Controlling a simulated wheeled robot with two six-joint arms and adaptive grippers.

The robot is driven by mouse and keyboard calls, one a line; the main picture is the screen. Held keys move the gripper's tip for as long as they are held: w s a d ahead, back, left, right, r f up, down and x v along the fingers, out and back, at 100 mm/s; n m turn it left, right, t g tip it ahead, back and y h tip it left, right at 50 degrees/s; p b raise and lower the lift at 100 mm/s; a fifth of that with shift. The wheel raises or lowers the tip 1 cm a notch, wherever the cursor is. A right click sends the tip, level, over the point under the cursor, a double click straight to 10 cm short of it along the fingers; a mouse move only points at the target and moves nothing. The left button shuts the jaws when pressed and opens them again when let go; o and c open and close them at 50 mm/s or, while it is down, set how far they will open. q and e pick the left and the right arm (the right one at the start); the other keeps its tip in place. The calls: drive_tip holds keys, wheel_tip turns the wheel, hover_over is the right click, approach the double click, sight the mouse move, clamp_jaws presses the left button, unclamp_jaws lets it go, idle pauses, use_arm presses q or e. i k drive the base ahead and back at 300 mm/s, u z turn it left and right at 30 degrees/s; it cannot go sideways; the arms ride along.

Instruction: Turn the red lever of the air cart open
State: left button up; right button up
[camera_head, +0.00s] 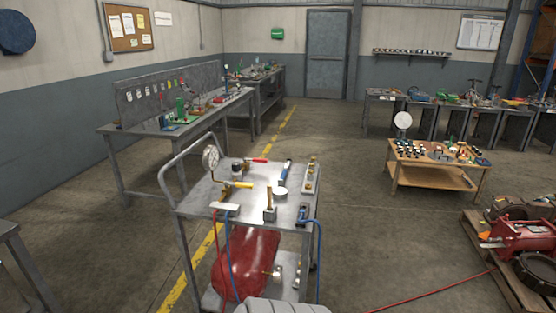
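The air cart (205,191) stands in front of me, a grey metal cart with a push handle at its left. The red lever (254,160) is at the back of its top shelf, lying roughly level and pointing right. A yellow lever (239,184) is nearer, beside a round white gauge (211,157). A blue-handled part (286,167) stands right of the red lever. A red tank (247,262) lies on the lower shelf. Neither of my grippers is in view. The lever's valve body is too small to make out.
A red hose (440,293) runs over the floor at the right. A pallet (512,285) with red machinery is at the right edge. A low wooden table (428,178) stands behind right. Workbenches (150,143) line the back left. Floor between cart and pallet is mostly clear.

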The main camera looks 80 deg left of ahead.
sight(258, 160)
drive_tip(key=u, duration=2.45)
drive_tip(key=k, duration=0.35)
drive_tip(key=u, duration=0.5)
drive_tip(key=i, duration=0.5)
drive_tip(key=z, duration=0.4)
drive_tip(key=k, duration=0.95)
drive_tip(key=z, duration=1.1)
drive_tip(key=i, duration=4.5)
drive_tip(key=u, duration=0.6)
drive_tip(key=i, duration=1.05)
drive_tip(key=u, duration=0.85)
